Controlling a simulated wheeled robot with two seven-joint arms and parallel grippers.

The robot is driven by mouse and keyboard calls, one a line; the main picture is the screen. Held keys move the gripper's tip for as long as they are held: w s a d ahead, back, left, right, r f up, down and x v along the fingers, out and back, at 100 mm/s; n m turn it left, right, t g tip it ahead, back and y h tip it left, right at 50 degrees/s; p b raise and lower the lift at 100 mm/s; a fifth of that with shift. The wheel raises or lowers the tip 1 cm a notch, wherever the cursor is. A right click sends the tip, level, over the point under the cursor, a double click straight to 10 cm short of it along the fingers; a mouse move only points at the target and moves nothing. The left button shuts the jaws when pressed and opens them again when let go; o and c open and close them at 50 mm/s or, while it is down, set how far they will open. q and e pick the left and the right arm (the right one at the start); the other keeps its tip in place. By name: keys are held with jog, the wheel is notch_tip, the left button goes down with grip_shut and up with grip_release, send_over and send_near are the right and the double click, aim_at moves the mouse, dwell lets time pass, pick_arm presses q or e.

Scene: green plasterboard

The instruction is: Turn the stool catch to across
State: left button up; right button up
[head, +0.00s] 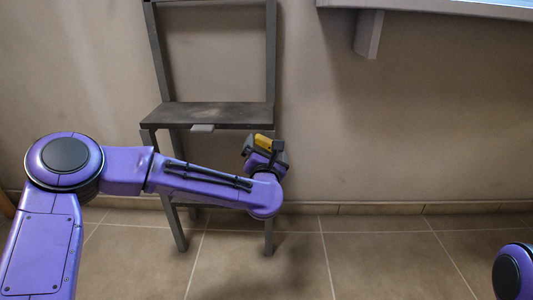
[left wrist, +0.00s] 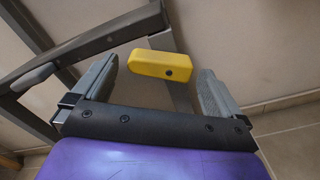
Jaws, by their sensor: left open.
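The grey stool (head: 207,113) stands upright against the wall, with a flat seat and a tall back frame. The yellow catch (left wrist: 162,65) is a short block with a dark screw near one end. In the left wrist view its long side runs across the picture, over a grey leg behind it. In the head view the catch (head: 264,141) shows by the right end of the seat, partly hidden by my gripper. My left gripper (left wrist: 157,72) is open, with one finger on either side of the catch and visible gaps to both. My right gripper is out of view.
A small grey tab (head: 202,128) sticks out under the seat's front edge. A pale shelf or table edge (head: 430,8) with a bracket is at the upper right. The tiled floor (head: 370,255) right of the stool is clear.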

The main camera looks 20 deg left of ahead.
pick_arm(q)
jog(key=shift+x, duration=1)
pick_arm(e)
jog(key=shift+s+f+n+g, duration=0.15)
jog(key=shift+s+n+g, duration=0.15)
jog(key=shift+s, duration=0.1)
pick_arm(q)
jog(key=c, duration=0.9)
